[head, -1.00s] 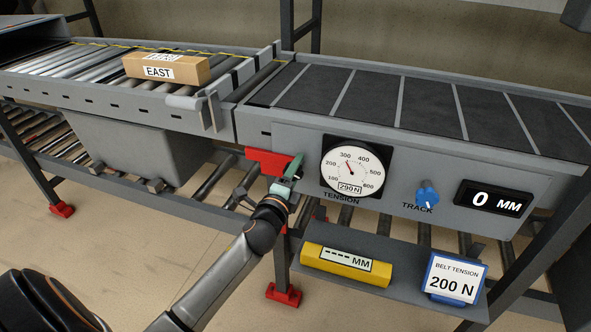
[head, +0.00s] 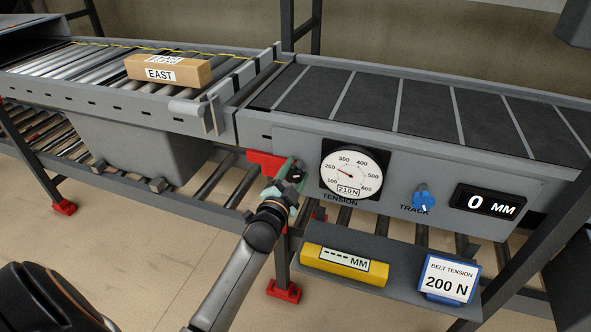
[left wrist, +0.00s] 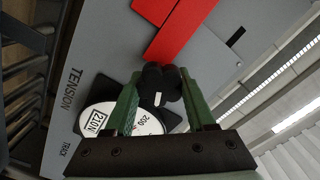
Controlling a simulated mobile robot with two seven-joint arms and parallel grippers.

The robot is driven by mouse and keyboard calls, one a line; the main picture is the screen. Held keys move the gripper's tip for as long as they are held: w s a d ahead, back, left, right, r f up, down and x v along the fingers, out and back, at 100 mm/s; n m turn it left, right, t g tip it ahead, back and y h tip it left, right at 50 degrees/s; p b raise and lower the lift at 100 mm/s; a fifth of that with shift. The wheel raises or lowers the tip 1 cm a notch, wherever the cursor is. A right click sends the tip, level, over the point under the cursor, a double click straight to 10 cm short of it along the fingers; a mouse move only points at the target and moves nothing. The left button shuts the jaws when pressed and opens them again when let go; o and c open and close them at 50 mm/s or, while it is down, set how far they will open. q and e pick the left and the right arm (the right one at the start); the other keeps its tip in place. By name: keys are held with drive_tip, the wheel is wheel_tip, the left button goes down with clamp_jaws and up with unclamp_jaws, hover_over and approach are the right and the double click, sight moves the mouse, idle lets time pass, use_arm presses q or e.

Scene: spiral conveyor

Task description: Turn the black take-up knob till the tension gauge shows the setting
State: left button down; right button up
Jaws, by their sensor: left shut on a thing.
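My left gripper (head: 288,180) is at the panel beside the tension gauge. In the left wrist view its green fingers (left wrist: 160,100) are shut on the black take-up knob (left wrist: 158,84), which has a white mark. In the head view the gripper mostly hides the knob. The round white tension gauge (head: 352,163) has a red needle near 200, and its readout says 210 N; part of the gauge also shows in the left wrist view (left wrist: 100,119). The belt tension card (head: 450,277) reads 200 N. My right gripper is not in view.
A red block (head: 264,162) sits left of the knob. A blue track knob (head: 423,196) and a display reading 0 MM (head: 490,204) are further right. A yellow gauge (head: 345,263) and the card rest on the lower shelf. An EAST box (head: 192,73) stands on the rollers.

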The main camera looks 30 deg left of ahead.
use_arm(q)
drive_tip(key=shift+n, duration=0.5)
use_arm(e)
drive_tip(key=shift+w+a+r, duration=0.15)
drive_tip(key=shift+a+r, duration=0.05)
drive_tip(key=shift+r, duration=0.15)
use_arm(q)
drive_tip(key=shift+c, duration=1.1)
unclamp_jaws()
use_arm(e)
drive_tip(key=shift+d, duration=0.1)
use_arm(q)
drive_tip(key=shift+s, duration=0.2)
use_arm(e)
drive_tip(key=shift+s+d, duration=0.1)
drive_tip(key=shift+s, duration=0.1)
